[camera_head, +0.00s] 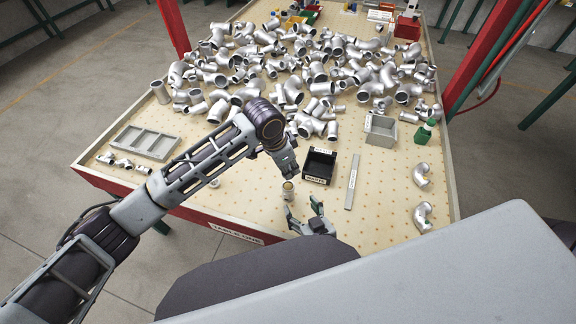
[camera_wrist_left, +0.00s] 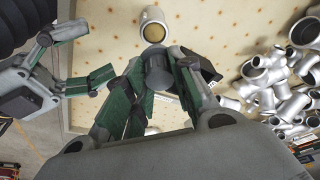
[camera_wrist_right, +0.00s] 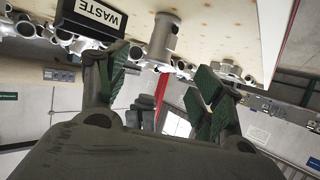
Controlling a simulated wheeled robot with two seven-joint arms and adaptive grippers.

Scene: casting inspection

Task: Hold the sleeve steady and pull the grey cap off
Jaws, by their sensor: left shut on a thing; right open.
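My left gripper (camera_head: 288,174) is above the sleeve, shut on the dark grey cap (camera_wrist_left: 158,68). The cap appears apart from the sleeve in the left wrist view; its height above it is hard to judge. My right gripper (camera_head: 311,219) is open and empty, nearer the front edge; the sleeve lies beyond its fingertips in the right wrist view (camera_wrist_right: 160,78).
A black waste bin (camera_head: 319,165) stands just right of the sleeve, with a grey bar (camera_head: 352,182) beyond it. A divided grey tray (camera_head: 146,142) is at left. Many metal castings (camera_head: 315,72) cover the back. A small pale round piece (camera_head: 214,183) lies left of the sleeve.

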